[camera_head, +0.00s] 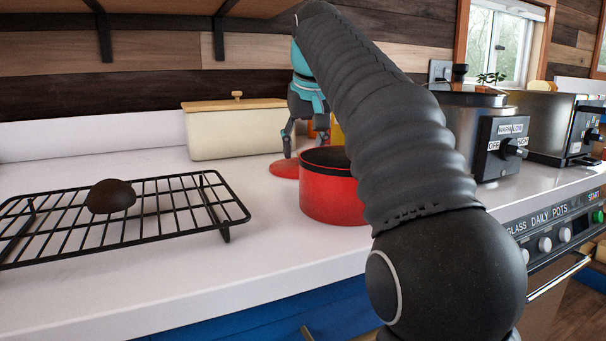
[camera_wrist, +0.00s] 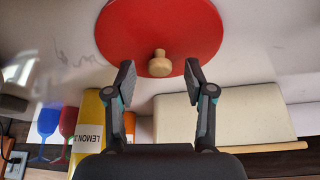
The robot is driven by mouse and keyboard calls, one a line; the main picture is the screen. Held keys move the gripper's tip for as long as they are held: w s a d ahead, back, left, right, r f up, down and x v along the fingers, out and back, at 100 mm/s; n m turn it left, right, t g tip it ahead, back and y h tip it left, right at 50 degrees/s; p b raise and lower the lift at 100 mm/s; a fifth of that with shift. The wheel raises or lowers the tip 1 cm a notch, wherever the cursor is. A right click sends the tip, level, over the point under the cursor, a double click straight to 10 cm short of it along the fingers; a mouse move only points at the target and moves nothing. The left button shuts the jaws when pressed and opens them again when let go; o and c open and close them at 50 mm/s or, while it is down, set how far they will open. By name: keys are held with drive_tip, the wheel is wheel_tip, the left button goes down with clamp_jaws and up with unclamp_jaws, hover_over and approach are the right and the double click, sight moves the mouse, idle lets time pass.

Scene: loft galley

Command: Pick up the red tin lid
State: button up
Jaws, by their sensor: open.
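The red tin lid (camera_wrist: 160,25) lies on the white counter, a flat red disc with a pale wooden knob (camera_wrist: 159,65). In the head view the lid (camera_head: 284,169) shows behind and left of the red pot (camera_head: 330,197), partly hidden by it. My gripper (camera_wrist: 160,72) is open, with a fingertip on either side of the knob in the wrist picture. I cannot tell how far above the lid the fingertips are. In the head view my gripper (camera_head: 303,150) points down over the lid, partly hidden by my arm.
A cream bread bin (camera_head: 235,130) with a wooden top stands behind. A black wire rack (camera_head: 120,212) holding a dark round item (camera_head: 111,196) is at left. A cooker (camera_head: 488,135) stands at right. A yellow lemon-labelled carton (camera_wrist: 88,130) and red and blue glasses (camera_wrist: 48,122) are near.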

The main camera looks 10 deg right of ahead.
drive_tip(key=shift+w+f, duration=0.2)
drive_tip(key=shift+f, duration=0.15)
clamp_jaws()
drive_tip(key=shift+r, duration=0.1)
